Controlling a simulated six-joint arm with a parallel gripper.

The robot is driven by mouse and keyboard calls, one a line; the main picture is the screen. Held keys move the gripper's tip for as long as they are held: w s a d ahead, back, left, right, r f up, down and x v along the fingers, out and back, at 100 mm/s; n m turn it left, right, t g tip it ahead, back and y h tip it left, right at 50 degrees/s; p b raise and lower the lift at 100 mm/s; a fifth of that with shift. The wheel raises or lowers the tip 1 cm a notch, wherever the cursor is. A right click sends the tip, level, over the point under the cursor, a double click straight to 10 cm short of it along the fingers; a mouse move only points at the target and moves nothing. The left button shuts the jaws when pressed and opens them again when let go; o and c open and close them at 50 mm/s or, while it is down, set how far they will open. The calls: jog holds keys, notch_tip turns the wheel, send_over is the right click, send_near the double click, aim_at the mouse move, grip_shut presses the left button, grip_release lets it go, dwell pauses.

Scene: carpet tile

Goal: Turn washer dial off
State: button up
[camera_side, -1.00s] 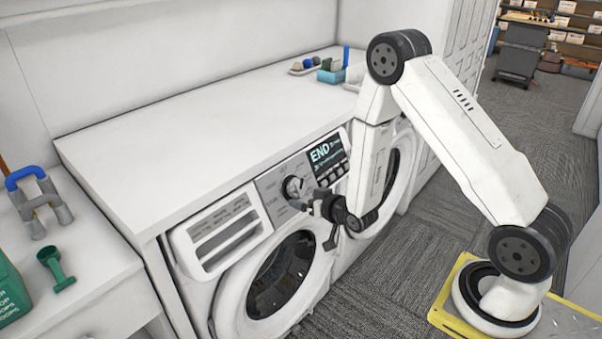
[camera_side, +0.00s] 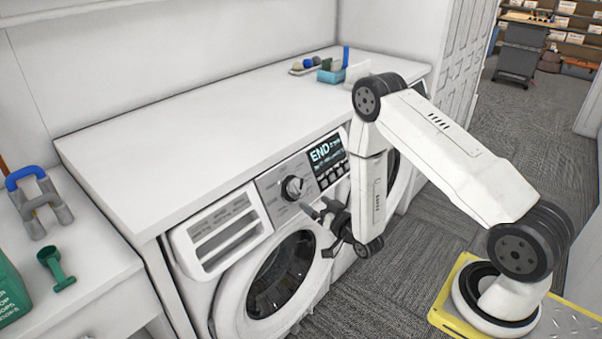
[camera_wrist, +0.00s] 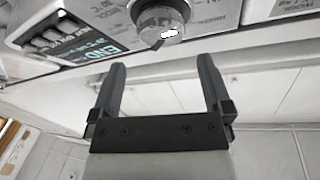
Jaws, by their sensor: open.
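The washer dial (camera_side: 292,188) is a round silver and dark knob on the grey control panel, left of the display (camera_side: 327,151) that reads END. In the wrist view the dial (camera_wrist: 160,22) shows at the top, past my fingertips. My gripper (camera_side: 316,213) is open and empty, below and to the right of the dial in the side view, apart from it. In the wrist view its two dark fingers (camera_wrist: 162,68) stand wide apart with nothing between them. The washer door (camera_side: 284,272) is round and looks closed.
A white counter (camera_side: 200,135) spans above the machines. A side table at left holds a green scoop (camera_side: 55,269) and a blue-handled object (camera_side: 38,200). Carpet (camera_side: 400,290) in front is clear.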

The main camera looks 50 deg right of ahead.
aim_at(302, 190)
jog(key=shift+w+d, duration=0.2)
jog(key=shift+w, duration=1)
jog(key=shift+w+d, duration=0.25)
jog(key=shift+w, duration=0.9)
jog(key=shift+w+d, duration=0.2)
jog(key=shift+w, duration=1)
jog(key=shift+c, duration=0.2)
jog(key=c, duration=0.9)
jog(key=shift+n, duration=0.4)
jog(key=n+y, duration=0.1)
jog(key=n, duration=0.1)
jog(key=n+y, duration=0.2)
jog(key=n, duration=0.1)
jog(key=shift+d+t, duration=0.2)
jog(key=shift+t, duration=0.2)
jog(key=shift+d+n+g+y, duration=0.15)
jog(key=shift+n+y, duration=0.75)
jog(key=shift+n, duration=0.7)
jog(key=shift+n+g+y, duration=0.15)
jog(key=shift+n+y, duration=0.75)
jog(key=shift+n, duration=0.7)
